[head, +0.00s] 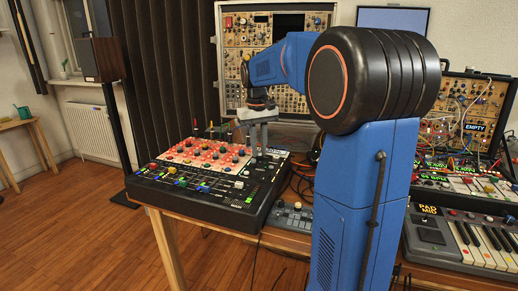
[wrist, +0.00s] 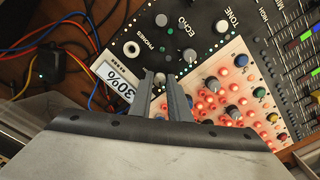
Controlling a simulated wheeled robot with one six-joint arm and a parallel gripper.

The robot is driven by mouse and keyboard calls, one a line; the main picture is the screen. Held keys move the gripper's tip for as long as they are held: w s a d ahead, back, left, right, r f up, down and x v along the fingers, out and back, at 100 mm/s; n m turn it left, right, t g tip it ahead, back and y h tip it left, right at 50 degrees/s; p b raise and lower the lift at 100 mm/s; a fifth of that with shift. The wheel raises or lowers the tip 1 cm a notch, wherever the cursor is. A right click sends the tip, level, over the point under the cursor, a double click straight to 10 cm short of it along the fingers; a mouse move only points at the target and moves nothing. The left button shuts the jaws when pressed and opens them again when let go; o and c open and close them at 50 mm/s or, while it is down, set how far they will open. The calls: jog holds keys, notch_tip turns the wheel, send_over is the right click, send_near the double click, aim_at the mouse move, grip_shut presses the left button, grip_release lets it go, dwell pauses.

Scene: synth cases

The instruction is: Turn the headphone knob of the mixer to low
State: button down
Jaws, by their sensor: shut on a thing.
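The mixer (head: 252,208) is a black console with red-lit rows of knobs and coloured faders, standing on a wooden table. In the wrist view its black panel (wrist: 205,20) carries the labels PHONES, ECHO and TONE. My gripper (head: 259,153) points down onto the mixer's back right part. In the wrist view my gripper (wrist: 161,80) has its two fingers close around a small knob (wrist: 160,78) below the PHONES label. The fingers hide most of this knob, and its pointer cannot be read. A small display (wrist: 115,82) beside it reads 30%.
The echo knob (wrist: 190,56) stands close to the right finger, with the tone knob (wrist: 222,26) beyond. Cables (wrist: 80,40) lie left of the mixer in the wrist view. A small grey device (head: 290,217) and a keyboard (head: 465,240) stand to the right.

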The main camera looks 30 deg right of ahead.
jog(key=shift+n, duration=0.6)
jog(key=c, duration=1.7)
grip_release()
jog(key=shift+o, duration=0.2)
notch_tip(320, 180, up, 17)
jog(key=shift+a+r, duration=0.2)
jog(key=shift+a, duration=0.05)
